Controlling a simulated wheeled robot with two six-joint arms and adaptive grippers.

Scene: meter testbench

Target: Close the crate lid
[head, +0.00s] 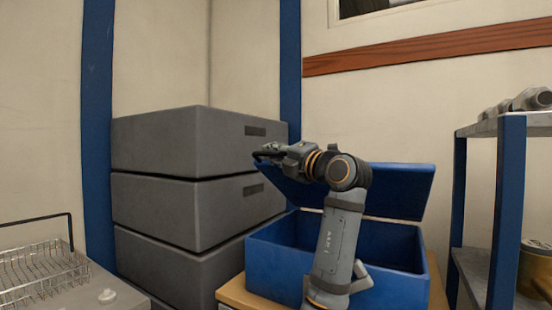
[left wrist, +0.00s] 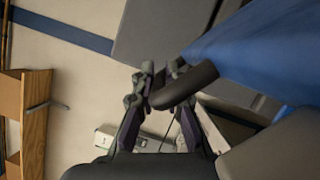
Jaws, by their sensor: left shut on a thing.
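The blue crate (head: 275,272) stands open on a wooden surface in the head view, and its inside shows. Its blue lid (head: 405,188) is raised and tilted at the back of the crate. My left gripper (head: 263,156) is at the lid's upper left corner, with my arm crossing in front of the crate. In the left wrist view my left gripper (left wrist: 160,88) is shut on a dark rounded handle (left wrist: 188,86) at the edge of the blue lid (left wrist: 245,50). My arm hides part of the lid and the crate's front. My right gripper is not in view.
Stacked grey boxes (head: 155,145) stand close to the left of the crate. A wire rack (head: 40,275) sits on a grey surface at the lower left. A blue-framed shelf (head: 508,200) with grey parts on it stands at the right.

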